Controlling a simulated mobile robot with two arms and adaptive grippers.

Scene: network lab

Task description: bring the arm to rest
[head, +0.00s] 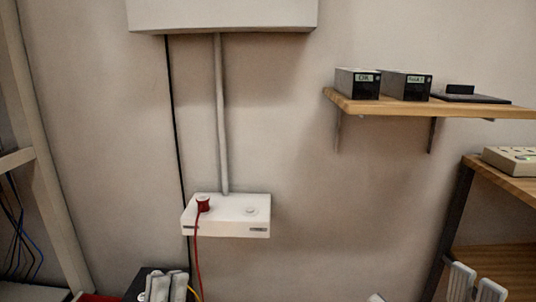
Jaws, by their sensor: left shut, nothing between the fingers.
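My left gripper (168,287) is at the bottom edge, left of centre. Its two pale fingers lie close together, shut, with nothing seen between them. It is below the white wall box and in front of a dark box. Most of both arms is out of the picture.
A white wall box (232,229) carries a red plug (203,203) with a red cable hanging past my left gripper. A wooden wall shelf (400,107) holds dark boxes. A wooden shelf unit (515,187) stands right, a rack frame (45,150) left.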

